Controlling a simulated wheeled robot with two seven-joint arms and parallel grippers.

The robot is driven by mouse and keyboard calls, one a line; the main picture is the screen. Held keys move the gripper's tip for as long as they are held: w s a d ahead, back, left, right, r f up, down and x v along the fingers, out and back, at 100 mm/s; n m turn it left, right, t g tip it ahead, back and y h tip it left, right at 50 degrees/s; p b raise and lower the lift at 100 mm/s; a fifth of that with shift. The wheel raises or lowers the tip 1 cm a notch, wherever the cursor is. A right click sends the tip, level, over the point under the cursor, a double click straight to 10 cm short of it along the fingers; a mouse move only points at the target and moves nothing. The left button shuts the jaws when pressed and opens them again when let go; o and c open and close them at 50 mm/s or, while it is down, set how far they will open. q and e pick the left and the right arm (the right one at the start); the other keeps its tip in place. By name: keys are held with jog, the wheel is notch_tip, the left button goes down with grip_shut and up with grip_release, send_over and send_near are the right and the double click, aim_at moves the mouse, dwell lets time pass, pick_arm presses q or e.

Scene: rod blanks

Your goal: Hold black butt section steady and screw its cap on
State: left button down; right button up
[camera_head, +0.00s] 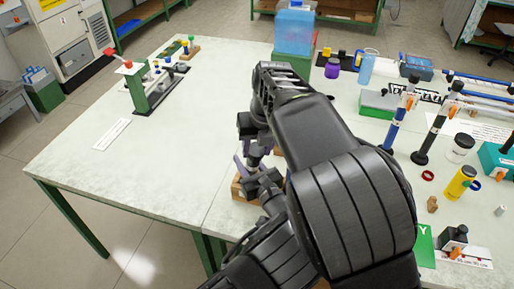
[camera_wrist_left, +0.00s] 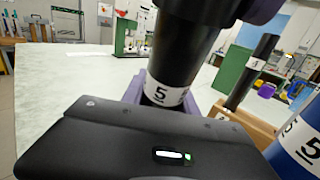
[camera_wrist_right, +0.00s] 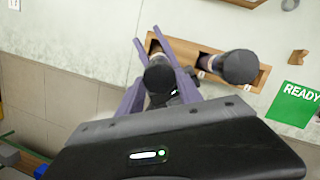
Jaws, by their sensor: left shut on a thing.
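The black butt section (camera_wrist_left: 185,45), with a white "5" label, stands upright in the left wrist view. My left gripper (camera_wrist_left: 168,98) is shut on it, its purple fingers around the labelled part. A wider black piece (camera_wrist_left: 255,9) shows at the top edge; I cannot tell whether it is the cap. In the right wrist view a black round end (camera_wrist_right: 160,78) lies between the purple fingers of my right gripper (camera_wrist_right: 158,88), which stand apart with gaps beside it. I cannot tell whether the cap is seated. In the head view my right arm hides most of this.
A wooden rack (camera_wrist_right: 210,62) holds another black rod (camera_wrist_right: 237,67) close beside. A blue rod (camera_wrist_left: 302,140) is near on the right. A green "READY" mat (camera_wrist_right: 296,104) lies to the right. The left tabletop (camera_head: 150,165) is mostly clear.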

jog(key=o, duration=0.4)
jog(key=shift+w+r, duration=0.1)
jog(key=shift+o, duration=0.2)
jog(key=shift+v, duration=2.3)
jog(key=shift+c, duration=0.3)
